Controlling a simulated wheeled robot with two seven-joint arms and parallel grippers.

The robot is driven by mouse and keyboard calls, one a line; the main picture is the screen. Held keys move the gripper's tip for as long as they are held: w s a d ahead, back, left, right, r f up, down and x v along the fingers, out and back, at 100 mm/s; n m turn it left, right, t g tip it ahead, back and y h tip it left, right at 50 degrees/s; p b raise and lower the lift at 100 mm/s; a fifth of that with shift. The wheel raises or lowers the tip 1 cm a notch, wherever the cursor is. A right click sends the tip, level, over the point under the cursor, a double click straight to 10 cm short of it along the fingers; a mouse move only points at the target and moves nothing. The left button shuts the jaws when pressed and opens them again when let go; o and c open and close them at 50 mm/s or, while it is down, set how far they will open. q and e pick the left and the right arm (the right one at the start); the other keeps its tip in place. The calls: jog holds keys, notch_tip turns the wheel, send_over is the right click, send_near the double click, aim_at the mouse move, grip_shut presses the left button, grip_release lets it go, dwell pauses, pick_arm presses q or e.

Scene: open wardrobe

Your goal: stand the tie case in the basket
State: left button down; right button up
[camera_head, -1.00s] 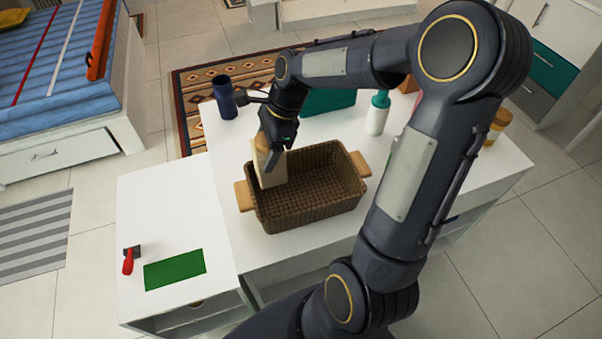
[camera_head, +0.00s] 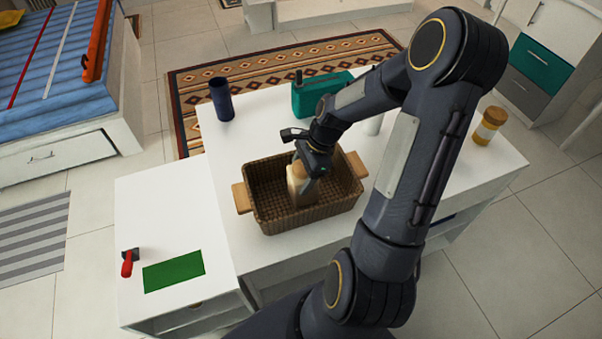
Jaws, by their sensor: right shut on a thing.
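The brown wicker basket (camera_head: 262,205) with two wooden handles stands on the white table. My right gripper (camera_head: 303,178) reaches down into the basket and is shut on the tie case (camera_head: 299,187), a tan, upright block. The case is inside the basket's outline, near its middle. My gripper covers its upper part, and I cannot tell whether its base touches the basket floor. My left gripper is not in view.
A dark blue cup (camera_head: 221,99) and a teal case (camera_head: 312,96) stand behind the basket. An orange jar (camera_head: 489,125) is at the right. A green mat (camera_head: 174,270) and a red-handled thing (camera_head: 127,263) lie at the left. The table left of the basket is clear.

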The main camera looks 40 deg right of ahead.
jog(key=o, duration=0.6)
jog(key=shift+f, duration=0.1)
jog(key=o, duration=0.5)
